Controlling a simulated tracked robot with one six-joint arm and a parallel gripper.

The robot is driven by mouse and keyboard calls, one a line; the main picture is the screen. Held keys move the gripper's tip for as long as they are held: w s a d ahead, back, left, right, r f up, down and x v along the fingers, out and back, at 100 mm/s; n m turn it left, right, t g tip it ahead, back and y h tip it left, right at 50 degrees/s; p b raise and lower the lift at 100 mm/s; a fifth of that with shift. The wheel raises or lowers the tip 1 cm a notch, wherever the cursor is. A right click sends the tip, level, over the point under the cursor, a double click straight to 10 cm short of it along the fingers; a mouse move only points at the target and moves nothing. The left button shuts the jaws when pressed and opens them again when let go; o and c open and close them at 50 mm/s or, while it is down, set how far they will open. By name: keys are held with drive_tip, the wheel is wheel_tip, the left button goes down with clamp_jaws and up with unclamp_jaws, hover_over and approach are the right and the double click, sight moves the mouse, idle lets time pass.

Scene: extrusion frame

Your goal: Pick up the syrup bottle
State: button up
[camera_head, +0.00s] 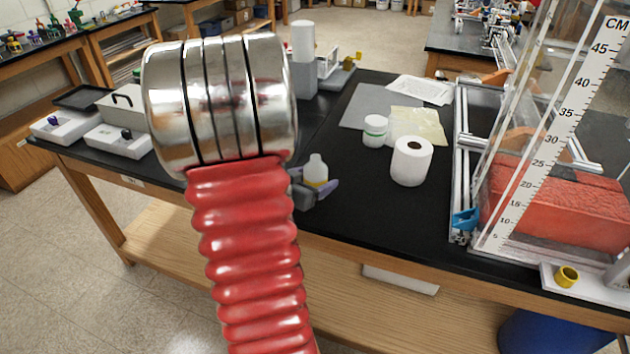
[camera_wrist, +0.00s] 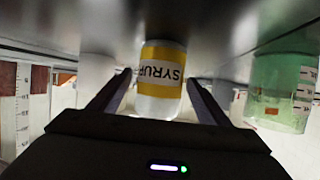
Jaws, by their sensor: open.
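The syrup bottle (camera_head: 316,170) is small and white with a yellow band, upright on the black table in the head view. In the wrist view the syrup bottle (camera_wrist: 161,82) appears upside down, with SYRUP lettering on its yellow label. My gripper (camera_head: 312,193) is at the bottle, low over the table, partly hidden behind my red ribbed arm. In the wrist view my gripper (camera_wrist: 157,98) is open, with one finger on each side of the bottle. Gaps show between the bottle and both fingers.
A white paper roll (camera_head: 411,161) and a white jar (camera_head: 375,131) stand to the right of the bottle. An extrusion frame with a clear ruled panel (camera_head: 545,130) stands farther right. A green translucent container (camera_wrist: 283,95) shows right of the gripper in the wrist view.

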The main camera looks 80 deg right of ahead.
sight(322, 176)
drive_tip(key=shift+x, duration=2)
drive_tip(key=c, duration=1.3)
